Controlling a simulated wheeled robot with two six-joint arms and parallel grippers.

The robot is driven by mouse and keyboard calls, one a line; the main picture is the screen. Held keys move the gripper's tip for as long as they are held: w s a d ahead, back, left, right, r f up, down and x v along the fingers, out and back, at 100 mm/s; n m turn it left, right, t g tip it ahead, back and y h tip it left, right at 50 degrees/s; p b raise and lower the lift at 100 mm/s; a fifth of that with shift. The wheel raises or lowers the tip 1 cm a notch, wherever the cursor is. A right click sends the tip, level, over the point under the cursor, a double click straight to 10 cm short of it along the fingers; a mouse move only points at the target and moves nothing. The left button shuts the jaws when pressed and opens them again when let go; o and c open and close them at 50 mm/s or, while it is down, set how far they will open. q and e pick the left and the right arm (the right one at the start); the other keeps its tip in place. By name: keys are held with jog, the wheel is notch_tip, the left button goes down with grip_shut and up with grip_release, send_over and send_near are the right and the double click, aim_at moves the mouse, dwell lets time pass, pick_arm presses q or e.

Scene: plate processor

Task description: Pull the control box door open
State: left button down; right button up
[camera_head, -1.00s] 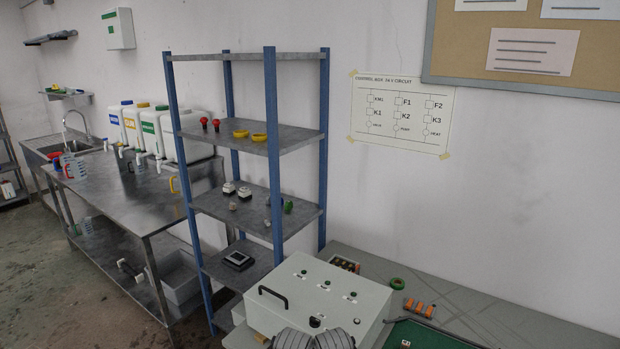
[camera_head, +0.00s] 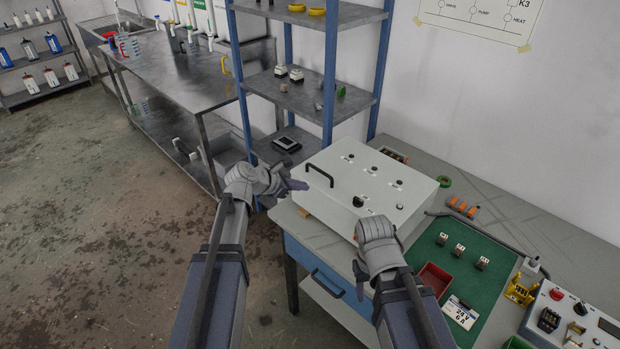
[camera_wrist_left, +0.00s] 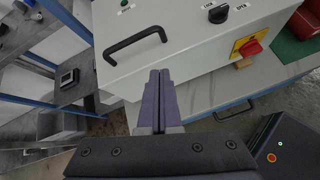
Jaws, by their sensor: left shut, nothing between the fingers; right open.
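The control box (camera_head: 345,163) is a pale grey-white box on the workbench. Its lid-like door lies shut on top. A black bar handle (camera_head: 319,174) stands at the door's left edge; it also shows in the left wrist view (camera_wrist_left: 134,46). A black knob (camera_head: 358,201) sits near the front of the door and shows in the left wrist view (camera_wrist_left: 218,14). My left gripper (camera_head: 300,185) is shut and empty, close beside the handle but apart from it. My right gripper (camera_head: 361,278) is open at the front of the box, its fingers partly hidden.
A red-and-yellow switch (camera_wrist_left: 250,47) is on the box's side. A green mat (camera_head: 455,255) with small parts and a red tray (camera_head: 434,279) lies right of the box. A blue-post shelf (camera_head: 331,75) stands behind left. The floor at left is clear.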

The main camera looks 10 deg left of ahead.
aim_at(310, 181)
pick_arm(q)
jog(key=w+a+r+n+t, duration=0.2)
jog(key=a+n, duration=0.2)
jog(key=b+x, duration=0.1)
jog(key=x, duration=0.2)
jog(key=b+x, duration=0.2)
jog(key=x, duration=0.1)
jog(key=b+x, duration=0.2)
jog(key=x, duration=0.1)
jog(key=shift+f, duration=0.4)
jog(key=shift+w+d+f, duration=0.2)
jog(key=shift+w+d, duration=0.15)
jog(key=shift+w, duration=0.05)
